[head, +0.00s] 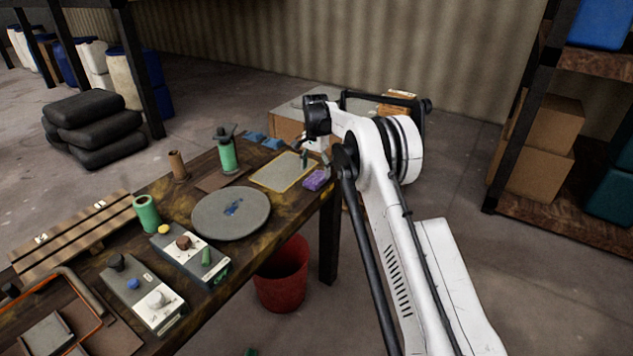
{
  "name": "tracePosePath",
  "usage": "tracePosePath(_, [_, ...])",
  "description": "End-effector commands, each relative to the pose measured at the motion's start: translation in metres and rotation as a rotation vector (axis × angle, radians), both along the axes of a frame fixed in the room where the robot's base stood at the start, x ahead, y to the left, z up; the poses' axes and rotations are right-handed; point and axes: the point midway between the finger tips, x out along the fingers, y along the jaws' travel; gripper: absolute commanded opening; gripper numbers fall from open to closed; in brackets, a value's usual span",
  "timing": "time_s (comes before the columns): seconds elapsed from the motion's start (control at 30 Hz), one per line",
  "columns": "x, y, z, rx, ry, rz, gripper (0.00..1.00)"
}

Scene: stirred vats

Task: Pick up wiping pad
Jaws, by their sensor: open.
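A small purple block (317,180), which looks like the wiping pad, lies near the far right corner of the workbench (285,218). Two small blue pieces (272,143) lie at the back edge of the bench; I cannot tell what they are. My gripper (313,157) hangs from the white arm just above and behind the purple block, by the right end of a pale yellow-edged mat (284,171). It is open and apart from the purple block. The fingers are small and dark, and their tips are hard to make out.
A round grey disc (231,213), a green cylinder with a dark top (227,152) and a brown cylinder (177,164) stand on the bench. Control boxes (190,255) sit at its front. A red bucket (281,274) stands on the floor; a shelf (560,215) is at right.

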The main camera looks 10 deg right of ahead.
Motion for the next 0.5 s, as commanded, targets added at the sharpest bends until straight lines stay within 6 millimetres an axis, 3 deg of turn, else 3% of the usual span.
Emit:
tracePosePath(0.27, [0.000, -0.004, -0.038, 0.000, 0.000, 0.000, 0.70])
tracePosePath(0.5, [0.000, -0.003, -0.042, 0.000, 0.000, 0.000, 0.70])
